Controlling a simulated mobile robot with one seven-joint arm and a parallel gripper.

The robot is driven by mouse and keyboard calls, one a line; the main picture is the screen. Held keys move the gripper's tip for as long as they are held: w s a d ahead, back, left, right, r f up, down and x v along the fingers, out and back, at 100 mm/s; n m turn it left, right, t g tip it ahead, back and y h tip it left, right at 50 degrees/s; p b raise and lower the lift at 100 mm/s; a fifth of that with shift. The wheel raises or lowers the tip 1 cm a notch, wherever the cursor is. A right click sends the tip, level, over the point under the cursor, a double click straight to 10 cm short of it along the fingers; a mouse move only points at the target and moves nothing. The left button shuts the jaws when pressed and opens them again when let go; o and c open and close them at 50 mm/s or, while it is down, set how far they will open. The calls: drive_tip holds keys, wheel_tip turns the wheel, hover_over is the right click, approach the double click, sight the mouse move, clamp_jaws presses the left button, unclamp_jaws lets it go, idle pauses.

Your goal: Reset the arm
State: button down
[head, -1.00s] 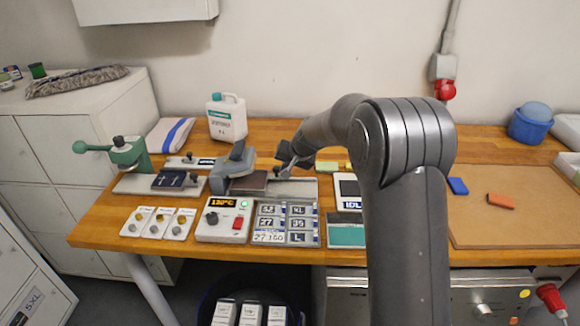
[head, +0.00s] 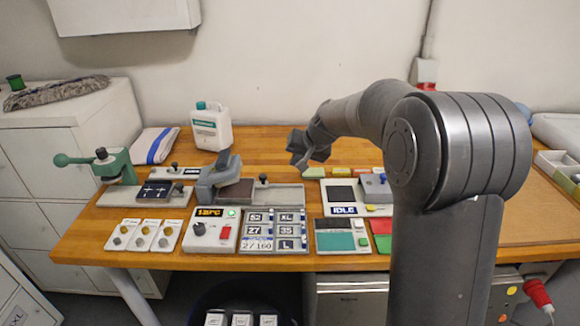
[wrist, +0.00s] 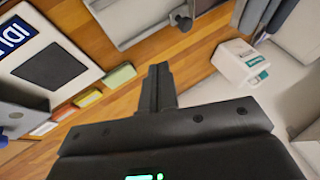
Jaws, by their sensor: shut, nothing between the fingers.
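My gripper (head: 300,155) hangs in the air over the back middle of the wooden bench, between the grey press and the device marked IDLE. Its dark fingers show in the wrist view (wrist: 158,88), pressed together with nothing between them. My arm curves down to it from the right in the head view and hides part of the bench's right side. The gripper appears apart from everything on the bench.
The wooden bench (head: 270,140) holds a grey press (head: 215,180), a control box (head: 210,232), a size-tile board (head: 272,230), an IDLE device (head: 345,210), a green clamp (head: 115,165) and a white canister (head: 212,127). Coloured blocks (wrist: 120,77) lie below the gripper.

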drive_tip(key=s+d+r+h, duration=0.1)
drive_tip(key=s+d+r, duration=0.15)
drive_tip(key=s, duration=0.45)
drive_tip(key=s+d+r+h, duration=0.1)
drive_tip(key=s+d+r, duration=0.15)
drive_tip(key=s, duration=0.35)
drive_tip(key=s+d+r, duration=0.2)
drive_tip(key=s+r, duration=0.2)
drive_tip(key=s, duration=0.3)
drive_tip(key=s+d+f+h, duration=0.1)
drive_tip(key=s+d, duration=0.2)
drive_tip(key=s, duration=0.6)
drive_tip(key=s+d+f+h, duration=0.1)
drive_tip(key=s+d+f, duration=0.1)
drive_tip(key=s, duration=0.7)
drive_tip(key=shift+s+d+f+n+h, duration=0.2)
drive_tip(key=shift+s+d+n+h, duration=0.1)
drive_tip(key=shift+d+n, duration=0.1)
